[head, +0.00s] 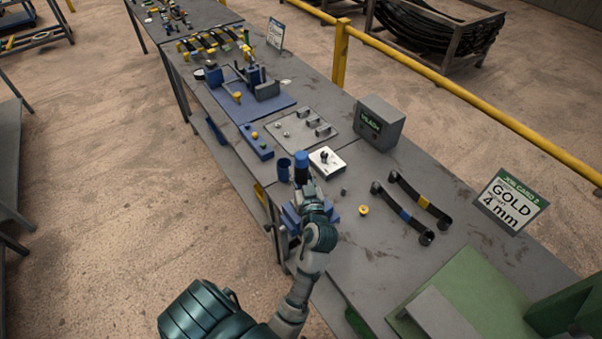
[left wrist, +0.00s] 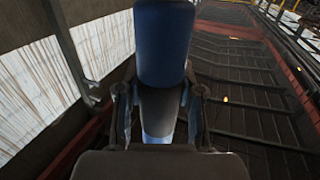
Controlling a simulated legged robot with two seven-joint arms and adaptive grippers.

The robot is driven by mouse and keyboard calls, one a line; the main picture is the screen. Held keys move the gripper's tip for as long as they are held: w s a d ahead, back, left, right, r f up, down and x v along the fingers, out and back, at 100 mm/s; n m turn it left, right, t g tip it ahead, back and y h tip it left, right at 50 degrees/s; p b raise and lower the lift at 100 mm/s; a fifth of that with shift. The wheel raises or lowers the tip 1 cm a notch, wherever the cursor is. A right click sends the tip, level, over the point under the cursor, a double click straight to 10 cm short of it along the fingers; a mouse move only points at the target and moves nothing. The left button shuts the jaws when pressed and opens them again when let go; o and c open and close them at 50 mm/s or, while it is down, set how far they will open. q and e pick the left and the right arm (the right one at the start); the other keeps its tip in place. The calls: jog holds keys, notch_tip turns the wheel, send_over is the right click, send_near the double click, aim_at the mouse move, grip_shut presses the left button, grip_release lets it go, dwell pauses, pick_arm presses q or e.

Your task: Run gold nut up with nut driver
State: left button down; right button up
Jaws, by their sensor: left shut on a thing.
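My left gripper (head: 306,188) is shut on a tool with a thick blue handle (head: 302,166), which looks like the nut driver. It stands upright above the near side of the bench. In the left wrist view the blue handle (left wrist: 165,45) rises from between the fingers of my left gripper (left wrist: 160,105); the tool's tip cannot be made out. A small gold ring-shaped piece (head: 363,210) lies on the bench to the right of the gripper; I cannot tell whether it is the nut. The job card (head: 509,201) reads GOLD and 4 mm. My right gripper is not in view.
A white block with a dark fitting (head: 327,162) and a blue cup (head: 284,170) stand close beyond the gripper. Two dark strips (head: 420,205) lie to the right. A grey box (head: 380,124) stands at the bench's far edge. Bare bench lies between strips and green machine (head: 465,290).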

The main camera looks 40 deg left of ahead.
aim_at(303, 171)
pick_arm(q)
jog(key=shift+f+b, duration=0.55)
jog(key=shift+f, duration=0.05)
dwell(1.0)
jog(key=shift+f+b, duration=0.8)
jog(key=shift+b, duration=0.1)
dwell(1.0)
jog(key=shift+f, duration=0.2)
dwell(0.5)
jog(key=shift+r+p, duration=2.75)
jog(key=shift+r, duration=0.95)
